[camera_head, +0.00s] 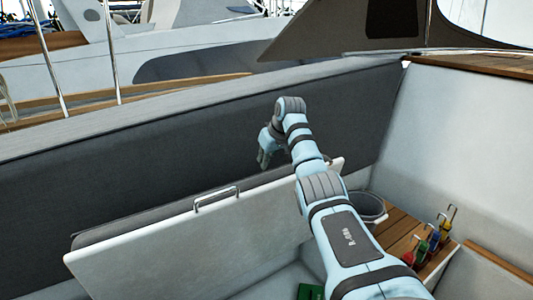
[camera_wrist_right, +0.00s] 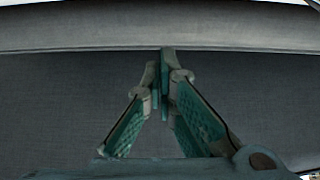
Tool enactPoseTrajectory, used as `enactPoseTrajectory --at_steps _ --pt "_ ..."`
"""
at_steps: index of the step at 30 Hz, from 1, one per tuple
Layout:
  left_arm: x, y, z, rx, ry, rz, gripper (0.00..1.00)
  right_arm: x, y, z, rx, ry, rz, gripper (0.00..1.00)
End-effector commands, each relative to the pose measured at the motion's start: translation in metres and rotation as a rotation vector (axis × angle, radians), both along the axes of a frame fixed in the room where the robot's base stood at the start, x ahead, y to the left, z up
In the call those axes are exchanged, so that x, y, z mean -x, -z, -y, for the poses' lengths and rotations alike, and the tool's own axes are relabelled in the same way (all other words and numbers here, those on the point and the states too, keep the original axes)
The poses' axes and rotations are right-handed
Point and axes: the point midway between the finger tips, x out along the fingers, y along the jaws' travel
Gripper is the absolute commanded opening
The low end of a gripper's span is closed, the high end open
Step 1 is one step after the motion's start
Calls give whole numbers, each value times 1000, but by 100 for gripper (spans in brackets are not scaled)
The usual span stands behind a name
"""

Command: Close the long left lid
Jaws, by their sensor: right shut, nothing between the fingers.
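The long left lid (camera_head: 200,245) stands raised and tilted in the head view, its white underside facing me. A metal handle (camera_head: 217,199) sits at its upper edge, and a grey cushion shows along its far side. My right gripper (camera_head: 264,163) is beyond the lid's top edge, between the lid and the dark padded backrest (camera_head: 110,178). It is shut and empty, fingers pointing down. In the right wrist view, the closed fingertips (camera_wrist_right: 165,60) show against the dark grey fabric. I cannot tell whether the gripper touches the lid. My left gripper is not in view.
A grey bucket (camera_head: 368,207) stands right of the lid, partly behind my right arm. Several coloured-handled tools (camera_head: 433,238) stand by a wooden slatted surface (camera_head: 395,232). A green object (camera_head: 310,291) lies below the lid. A white wall (camera_head: 470,150) bounds the right side.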

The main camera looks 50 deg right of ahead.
Motion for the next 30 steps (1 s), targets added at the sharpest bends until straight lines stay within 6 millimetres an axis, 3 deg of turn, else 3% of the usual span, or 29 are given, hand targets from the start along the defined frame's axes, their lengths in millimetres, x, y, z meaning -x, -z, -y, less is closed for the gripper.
enactPoseTrajectory --at_steps 5,7,18,30 --pt "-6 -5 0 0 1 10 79 -16 25 2 -5 -3 -2 0" --pt "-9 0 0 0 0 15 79 -13 32 5 5 1 2 0" --pt "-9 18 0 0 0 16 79 18 37 -8 3 -3 0 0" --pt "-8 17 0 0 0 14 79 19 36 -9 1 -5 2 0"
